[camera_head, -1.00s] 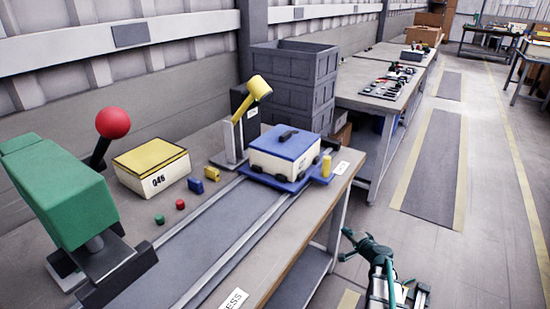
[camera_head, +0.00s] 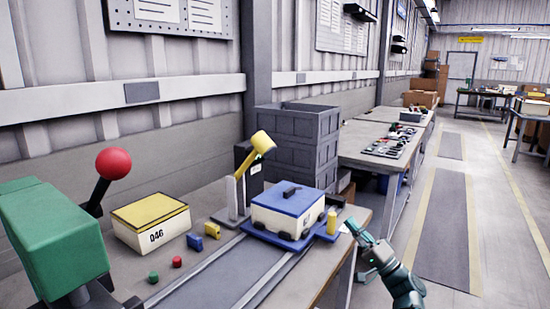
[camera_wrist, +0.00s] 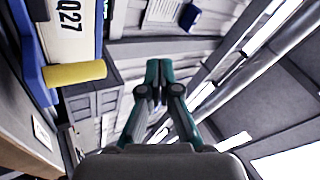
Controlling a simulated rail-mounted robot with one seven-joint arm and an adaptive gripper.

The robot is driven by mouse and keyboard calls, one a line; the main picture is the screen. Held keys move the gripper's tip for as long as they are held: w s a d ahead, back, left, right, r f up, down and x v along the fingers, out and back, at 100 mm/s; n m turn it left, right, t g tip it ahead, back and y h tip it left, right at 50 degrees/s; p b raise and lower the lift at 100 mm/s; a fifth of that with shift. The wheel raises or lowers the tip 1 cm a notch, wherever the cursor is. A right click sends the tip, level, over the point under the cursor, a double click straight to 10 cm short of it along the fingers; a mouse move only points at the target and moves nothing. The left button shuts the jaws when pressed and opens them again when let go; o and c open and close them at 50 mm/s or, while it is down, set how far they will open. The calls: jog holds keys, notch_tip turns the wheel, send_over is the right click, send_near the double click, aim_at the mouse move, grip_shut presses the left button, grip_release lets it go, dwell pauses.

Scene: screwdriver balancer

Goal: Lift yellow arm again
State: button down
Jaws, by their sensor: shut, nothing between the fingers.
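The yellow arm (camera_head: 262,143) is a yellow cylinder-headed lever on a grey upright stand behind the blue-lidded box. It leans up to the right. My gripper (camera_head: 353,228) is teal, shut and empty, at the right edge of the bench, to the right of and lower than the yellow arm and apart from it. In the wrist view my gripper (camera_wrist: 157,75) shows its fingers together with nothing between them. The yellow arm does not clearly show in the wrist view.
A white box with a blue lid (camera_head: 288,207) sits on a blue carriage on rails, with a yellow peg (camera_head: 332,221) beside it. A yellow-lidded box (camera_head: 151,222), small coloured blocks and a green press with a red knob (camera_head: 113,163) stand left. Dark crates (camera_head: 300,150) stand behind.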

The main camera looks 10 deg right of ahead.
jog(key=a+r+y+p, duration=0.1)
jog(key=r+y+p, duration=0.1)
jog(key=m+g+y+p, duration=0.1)
jog(key=g+y+p, duration=0.1)
jog(key=p, duration=1.4)
send_near(270, 153)
jog(key=x, duration=0.7)
jog(key=shift+w+d, duration=0.1)
jog(key=shift+w, duration=0.25)
